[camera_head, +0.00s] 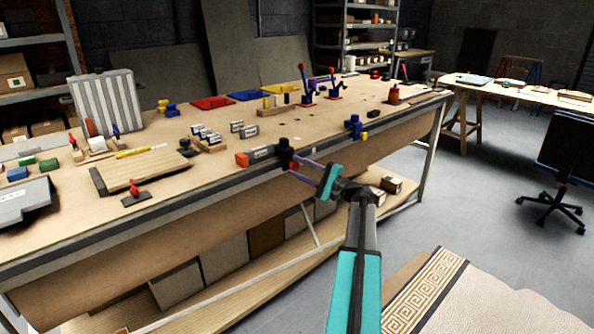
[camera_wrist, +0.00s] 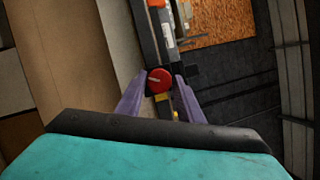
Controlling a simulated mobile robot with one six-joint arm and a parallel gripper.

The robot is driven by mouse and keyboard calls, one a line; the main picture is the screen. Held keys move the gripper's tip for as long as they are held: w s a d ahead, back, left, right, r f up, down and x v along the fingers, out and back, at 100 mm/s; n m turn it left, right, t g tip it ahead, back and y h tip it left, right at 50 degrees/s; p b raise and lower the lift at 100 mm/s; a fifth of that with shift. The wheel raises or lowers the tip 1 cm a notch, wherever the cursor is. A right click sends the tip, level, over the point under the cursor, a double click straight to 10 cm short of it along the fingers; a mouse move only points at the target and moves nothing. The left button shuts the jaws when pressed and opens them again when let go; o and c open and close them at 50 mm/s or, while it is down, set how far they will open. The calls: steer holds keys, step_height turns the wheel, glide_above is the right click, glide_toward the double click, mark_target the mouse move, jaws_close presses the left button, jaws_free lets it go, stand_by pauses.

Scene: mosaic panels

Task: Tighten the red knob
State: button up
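The red knob (camera_wrist: 159,80) is round with a pale line across its face. In the wrist view it sits between the tips of the two purple fingers of my gripper (camera_wrist: 161,86), with a narrow gap at each side. In the head view the knob (camera_head: 293,165) shows small at the bench's front edge, beside a dark vise-like fixture (camera_head: 284,152). My gripper (camera_head: 302,171) reaches it from the right front, fingers apart. Part of the knob is hidden by the fingers there, and contact cannot be made out.
The workbench (camera_head: 230,176) carries a wooden board (camera_head: 145,171), a grey ribbed panel (camera_head: 106,103), a blue clamp (camera_head: 354,128) and several small tools. A lower shelf (camera_head: 205,292) holds boxes. The floor to the right is open, with an office chair (camera_head: 553,202) farther off.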

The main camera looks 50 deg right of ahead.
steer(key=shift+o, duration=1.4)
steer(key=shift+f, duration=0.1)
steer(key=b+v, duration=0.1)
steer(key=v, duration=1.2)
steer(key=shift+s, duration=0.4)
steer(key=shift+d, duration=0.1)
